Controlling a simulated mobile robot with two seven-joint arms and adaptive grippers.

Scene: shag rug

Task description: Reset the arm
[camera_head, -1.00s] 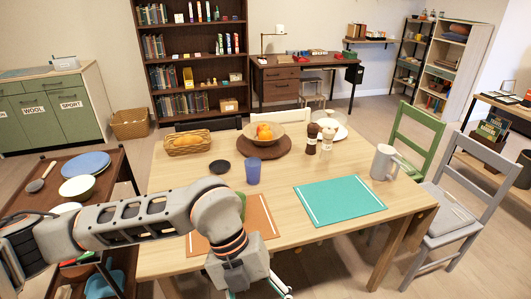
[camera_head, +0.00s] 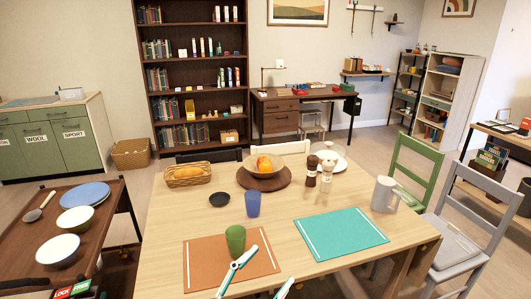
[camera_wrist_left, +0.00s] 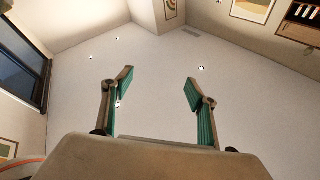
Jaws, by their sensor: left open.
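My left gripper (camera_head: 268,266) shows only by its two teal and white fingers at the bottom edge of the head view, in front of the near table edge. The fingers stand apart. In the left wrist view my left gripper (camera_wrist_left: 160,84) is open with nothing between its fingers, against a plain pale surface with small lights. In the head view one finger overlaps the orange placemat (camera_head: 205,262), close to the green cup (camera_head: 235,238); I cannot tell whether they touch. The rest of my left arm is below the head view. My right gripper is not in view.
The table (camera_head: 180,222) holds a teal placemat (camera_head: 342,233), blue cup (camera_head: 252,204), fruit bowl (camera_head: 246,178), bread basket (camera_head: 186,182) and grey mug (camera_head: 384,194). A dark cart (camera_head: 30,250) with dishes stands left. Chairs (camera_head: 468,235) stand right.

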